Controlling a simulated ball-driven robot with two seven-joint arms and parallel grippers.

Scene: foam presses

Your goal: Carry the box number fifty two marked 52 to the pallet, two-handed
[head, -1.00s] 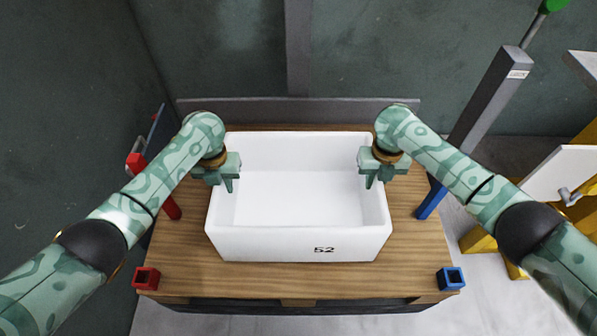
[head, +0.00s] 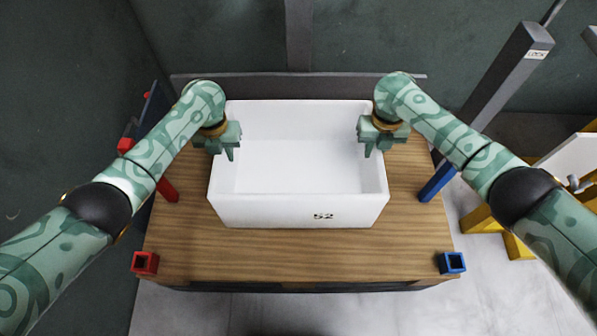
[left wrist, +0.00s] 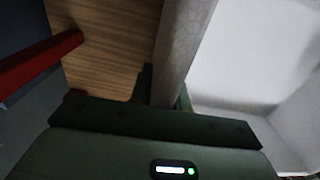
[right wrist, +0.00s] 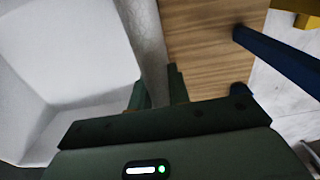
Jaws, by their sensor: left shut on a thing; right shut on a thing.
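The white open-topped box (head: 270,212), marked 52 on its near wall, looks level and empty. It is over the wooden-topped platform (head: 300,258), which looks like the pallet; I cannot tell whether it touches the wood. My left gripper (head: 228,150) is shut on the box's left wall, and my right gripper (head: 370,149) is shut on its right wall. In the left wrist view the wall stands between the fingers (left wrist: 165,95), and the right wrist view shows the same at its fingers (right wrist: 158,92). The box's underside is hidden.
Red (head: 145,263) and blue (head: 451,262) square sockets mark the near corners. A red post (head: 167,189) and a blue post (head: 437,182) stand at the sides. A dark board (head: 300,86) closes the back. A grey column (head: 508,75) and yellow frame (head: 483,221) stand right.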

